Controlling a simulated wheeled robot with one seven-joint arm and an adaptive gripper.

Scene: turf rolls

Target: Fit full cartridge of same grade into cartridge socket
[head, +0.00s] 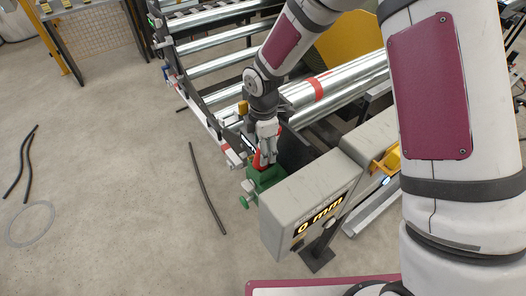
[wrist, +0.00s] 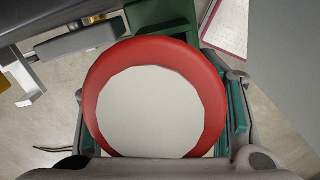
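My gripper (head: 264,160) points down at the green socket block (head: 266,178) beside the grey display box. It is shut on a red cartridge (head: 257,161), which shows between the fingers just over the green block. In the wrist view the cartridge (wrist: 160,97) is a red round with a broad pale face, filling the middle. The fingers (wrist: 156,118) lie at its left and right sides with teal pads. Part of the green block (wrist: 163,17) shows behind it. The cartridge hides the socket opening, so I cannot tell whether it is seated or only above. No grade marking is readable.
The grey box (head: 308,196) reads "0 mm" and stands close right of the socket. Metal rollers (head: 222,65) and a machine frame lie behind. Black hoses (head: 207,188) and a wire ring (head: 31,224) lie on the floor. The floor to the left is mostly clear.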

